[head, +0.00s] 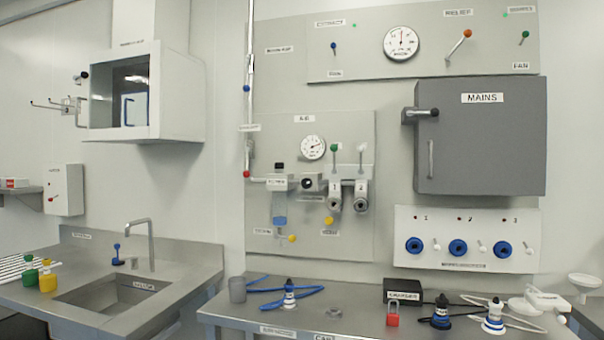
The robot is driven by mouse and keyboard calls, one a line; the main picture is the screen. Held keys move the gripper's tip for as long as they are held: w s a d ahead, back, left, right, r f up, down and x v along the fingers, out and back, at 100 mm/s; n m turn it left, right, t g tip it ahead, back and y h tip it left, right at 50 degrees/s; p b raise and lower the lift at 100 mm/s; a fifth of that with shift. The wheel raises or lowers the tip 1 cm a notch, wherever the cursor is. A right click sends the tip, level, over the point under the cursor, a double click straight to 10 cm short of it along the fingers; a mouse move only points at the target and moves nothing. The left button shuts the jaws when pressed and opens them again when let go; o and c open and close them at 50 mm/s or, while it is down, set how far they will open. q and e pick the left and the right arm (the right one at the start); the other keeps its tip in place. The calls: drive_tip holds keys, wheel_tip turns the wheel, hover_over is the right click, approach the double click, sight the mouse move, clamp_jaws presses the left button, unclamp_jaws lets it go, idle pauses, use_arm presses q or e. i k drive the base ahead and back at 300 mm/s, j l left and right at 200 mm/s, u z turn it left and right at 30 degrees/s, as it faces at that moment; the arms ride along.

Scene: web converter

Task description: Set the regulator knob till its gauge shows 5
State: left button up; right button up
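The AIR panel (352,240) is on the wall at the middle. Its round white gauge (312,147) has a needle pointing to the right and slightly up; the numbers are too small to read. A black knob (279,166) stands on top of the labelled block on the pipe left of the gauge. A round black-faced part (308,183) sits on the pipe just below the gauge. I cannot tell for sure which of these two is the regulator knob. Neither of my grippers shows.
Green and white levers with two couplings (348,193) are right of the black-faced part. Yellow knobs (292,238) hang below. A bench (350,323) with hoses and plugs stands under the panel. The grey MAINS box (481,135) juts out at right.

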sight(307, 182)
drive_tip(key=i+j+z, duration=0.3)
drive_tip(key=i+j, duration=0.2)
drive_tip(key=i+j+z, duration=0.25)
drive_tip(key=i+j, duration=0.25)
drive_tip(key=j, duration=0.1)
